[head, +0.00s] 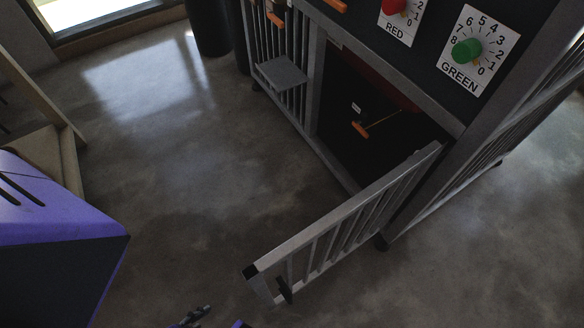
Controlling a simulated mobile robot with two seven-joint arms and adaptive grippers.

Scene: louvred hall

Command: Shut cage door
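The cage door (335,222) is a grey barred panel. It stands swung wide open, hinged at the cage's right front post, with its free end toward the bottom middle. A dark latch piece (285,290) shows near that free end. The cage (316,75) is grey-framed with a dark inside, and its doorway is uncovered. A small dark part, seemingly the tip of my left gripper (190,318), shows at the bottom edge, left of the door and apart from it. Most of it is cut off, so its opening is hidden. My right gripper is not in view.
Above the doorway are a red knob (394,6) and a green knob (467,50) on numbered dials. An orange-handled item (360,129) is inside the cage. A grey shelf (281,72) juts from the left bars. A wooden frame (62,150) stands left. The floor between is clear.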

